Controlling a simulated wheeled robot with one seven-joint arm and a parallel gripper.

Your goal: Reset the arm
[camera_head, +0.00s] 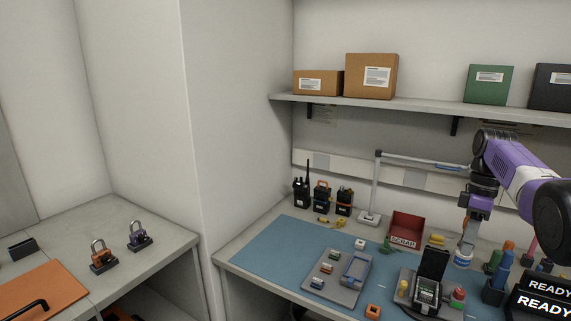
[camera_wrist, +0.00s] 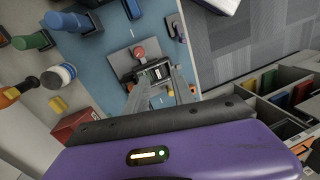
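My purple arm reaches in from the right in the head view. My gripper (camera_head: 467,236) hangs over the back right of the workbench, pointing down. In the wrist view its two grey fingers (camera_wrist: 160,88) stand apart with nothing visible between them. Beyond them, well below, is a black device in a test fixture (camera_wrist: 155,73) with a red button. The same fixture (camera_head: 428,292) stands with its lid up at the front of the bench in the head view.
A blue mat (camera_head: 270,250) covers the bench. On it are a grey tray (camera_head: 345,291) with small parts and a lamp (camera_head: 376,180) behind. Several radios (camera_head: 322,195) and a red scrap bin (camera_head: 407,228) stand at the back. A shelf (camera_head: 420,108) holding boxes runs above.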

